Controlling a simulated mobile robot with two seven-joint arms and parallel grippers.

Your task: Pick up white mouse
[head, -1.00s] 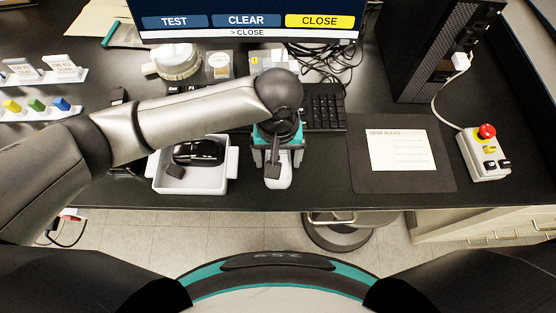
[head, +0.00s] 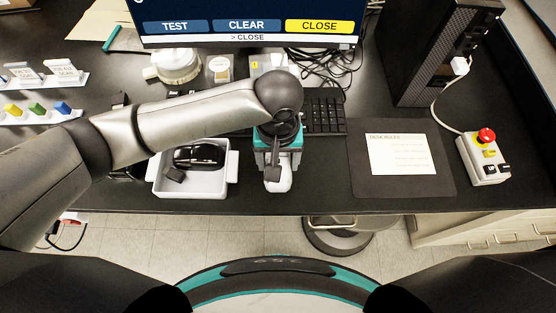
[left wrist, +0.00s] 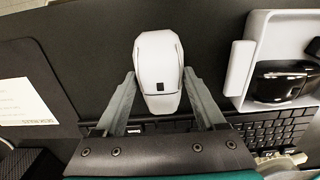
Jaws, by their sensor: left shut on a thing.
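The white mouse (left wrist: 160,62) is between the fingers of my left gripper (left wrist: 161,88) in the left wrist view, one finger along each side. In the head view the mouse (head: 279,181) shows partly below my left gripper (head: 272,170), near the front edge of the desk. The left gripper is shut on the mouse. The wrist hides the mouse's far end in the head view. I cannot tell whether the mouse is clear of the desk. My right gripper is not in view.
A white tray (head: 232,176) with a black mouse (head: 200,155) stands left of the gripper. A keyboard (head: 325,112) lies behind. A dark mat (head: 377,183) with a paper sheet (head: 402,153) and a red-button box (head: 486,160) are to the right.

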